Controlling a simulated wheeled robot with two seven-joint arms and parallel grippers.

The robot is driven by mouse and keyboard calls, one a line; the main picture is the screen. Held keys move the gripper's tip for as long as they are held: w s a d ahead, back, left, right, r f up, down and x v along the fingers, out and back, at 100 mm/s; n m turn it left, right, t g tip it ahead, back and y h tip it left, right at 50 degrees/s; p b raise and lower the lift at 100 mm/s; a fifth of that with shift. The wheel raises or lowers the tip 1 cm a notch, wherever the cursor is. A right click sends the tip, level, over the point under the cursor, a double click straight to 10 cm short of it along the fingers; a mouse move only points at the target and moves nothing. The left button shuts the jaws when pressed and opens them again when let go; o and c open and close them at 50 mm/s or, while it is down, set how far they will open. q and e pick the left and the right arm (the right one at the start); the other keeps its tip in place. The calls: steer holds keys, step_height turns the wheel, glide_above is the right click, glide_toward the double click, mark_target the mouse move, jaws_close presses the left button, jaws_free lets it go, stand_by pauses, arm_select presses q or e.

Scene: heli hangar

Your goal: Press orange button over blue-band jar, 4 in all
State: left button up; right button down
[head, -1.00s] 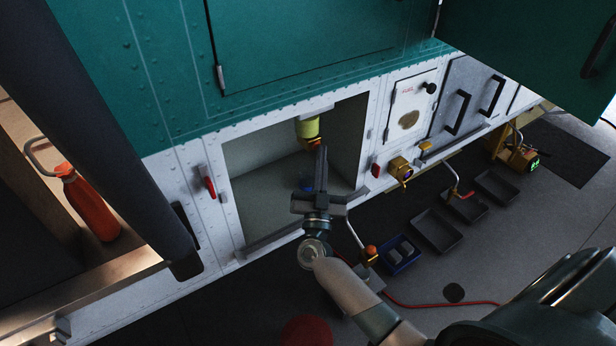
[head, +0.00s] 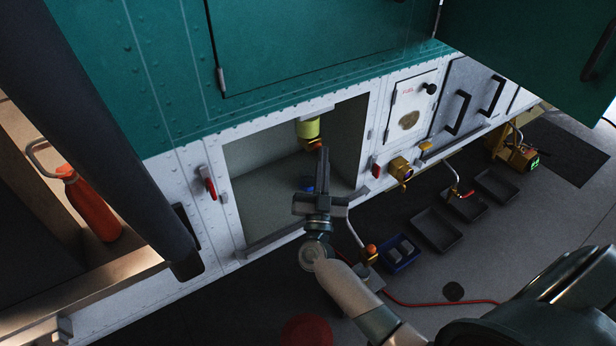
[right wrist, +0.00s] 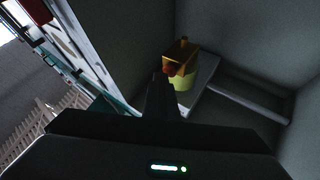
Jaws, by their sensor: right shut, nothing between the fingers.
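A yellow-green cylinder (head: 307,128) hangs from the top of the open bay, with a brass fitting (head: 313,145) at its lower end. In the right wrist view the cylinder (right wrist: 186,82) carries the brass fitting (right wrist: 181,52), which has an orange-red button (right wrist: 172,68) on it. A small blue patch (head: 308,184) shows low in the bay; the gripper partly hides it, and I cannot tell whether it is a jar's band. My right gripper (head: 324,152) is shut and empty. Its tips (right wrist: 161,78) look close to the button; contact is unclear. My left gripper is out of view.
The white bay frame (head: 230,190) surrounds my right gripper's opening. A red handle (head: 209,184) is left of it; a brass valve (head: 400,169) is right of it. Several dark trays (head: 436,229) and a blue tray (head: 401,254) lie on the floor, with a red hose (head: 420,305).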

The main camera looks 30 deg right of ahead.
steer(key=shift+s+d+p, duration=0.2)
steer(key=shift+s+p, duration=1)
steer(key=shift+s, duration=1.75)
